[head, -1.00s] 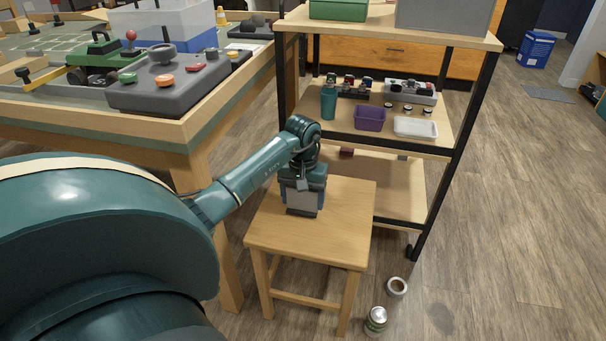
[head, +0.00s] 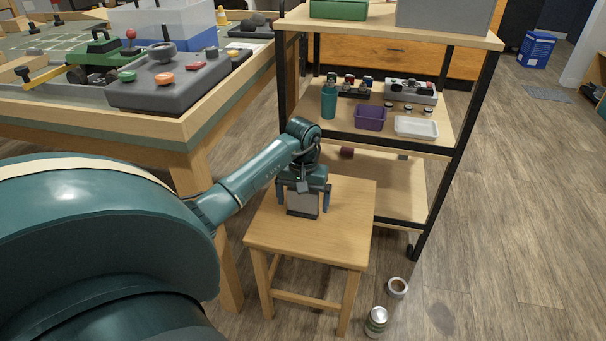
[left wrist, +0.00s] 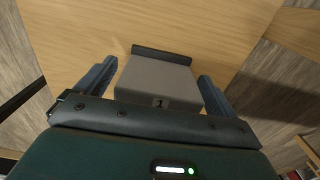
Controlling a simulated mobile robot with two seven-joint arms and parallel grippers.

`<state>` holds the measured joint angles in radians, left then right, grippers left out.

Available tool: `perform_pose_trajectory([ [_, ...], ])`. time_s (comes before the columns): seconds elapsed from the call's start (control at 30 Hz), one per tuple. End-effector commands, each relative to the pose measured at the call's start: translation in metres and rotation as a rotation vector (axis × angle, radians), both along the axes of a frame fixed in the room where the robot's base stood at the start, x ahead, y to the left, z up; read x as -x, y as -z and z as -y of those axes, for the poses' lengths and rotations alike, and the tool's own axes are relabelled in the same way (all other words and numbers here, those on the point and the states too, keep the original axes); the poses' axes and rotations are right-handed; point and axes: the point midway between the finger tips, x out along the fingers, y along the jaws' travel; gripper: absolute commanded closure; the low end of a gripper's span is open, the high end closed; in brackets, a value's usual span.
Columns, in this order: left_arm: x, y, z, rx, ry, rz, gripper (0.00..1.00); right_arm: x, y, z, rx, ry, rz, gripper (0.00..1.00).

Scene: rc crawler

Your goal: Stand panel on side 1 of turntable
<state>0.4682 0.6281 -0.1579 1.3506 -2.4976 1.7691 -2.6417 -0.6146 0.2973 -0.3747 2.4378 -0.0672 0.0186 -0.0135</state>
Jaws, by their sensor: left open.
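A grey slab, seemingly the panel (head: 302,202), stands on the wooden stool (head: 345,235). In the left wrist view the panel (left wrist: 158,78) has a small label "1" on its near edge and a dark strip at its far edge. My left gripper (head: 304,207) points down over it and is open. Its two blue fingers are on either side of the slab, with a gap on both sides in the left wrist view. I cannot make out a separate turntable with certainty. My right gripper is not in view.
A shelf cart (head: 460,150) stands behind the stool, holding a teal cup (head: 329,102), a purple bin (head: 370,118) and a white tray (head: 416,127). A large table (head: 100,115) is at the left. A can (head: 376,321) and a tape roll (head: 397,287) are on the floor.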

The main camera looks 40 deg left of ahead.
Motion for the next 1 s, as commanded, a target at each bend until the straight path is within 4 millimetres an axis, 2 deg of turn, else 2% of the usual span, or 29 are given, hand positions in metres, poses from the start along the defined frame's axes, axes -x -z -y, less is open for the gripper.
perform_pose_trajectory([
  [0.13, 0.000, -0.022, -0.001, -0.003, 0.000, 0.002, 0.06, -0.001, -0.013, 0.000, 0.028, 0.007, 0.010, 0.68],
  [0.23, 0.000, -0.043, -0.001, -0.004, 0.000, 0.003, 0.06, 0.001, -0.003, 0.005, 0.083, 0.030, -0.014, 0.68],
  [0.43, 0.000, -0.086, -0.001, -0.004, 0.001, 0.000, 0.06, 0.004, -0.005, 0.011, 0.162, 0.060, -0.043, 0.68],
  [0.6, 0.000, -0.110, -0.001, -0.002, 0.000, 0.001, 0.06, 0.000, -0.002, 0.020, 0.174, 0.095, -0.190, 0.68],
  [0.8, 0.000, -0.121, 0.000, 0.000, 0.000, 0.000, 0.06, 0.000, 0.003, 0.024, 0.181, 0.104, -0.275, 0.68],
  [0.93, 0.000, -0.121, 0.002, 0.005, -0.001, 0.001, 0.06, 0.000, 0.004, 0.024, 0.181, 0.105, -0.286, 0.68],
  [1.0, 0.000, -0.116, 0.012, 0.032, -0.010, 0.008, 0.06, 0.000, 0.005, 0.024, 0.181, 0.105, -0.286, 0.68],
])
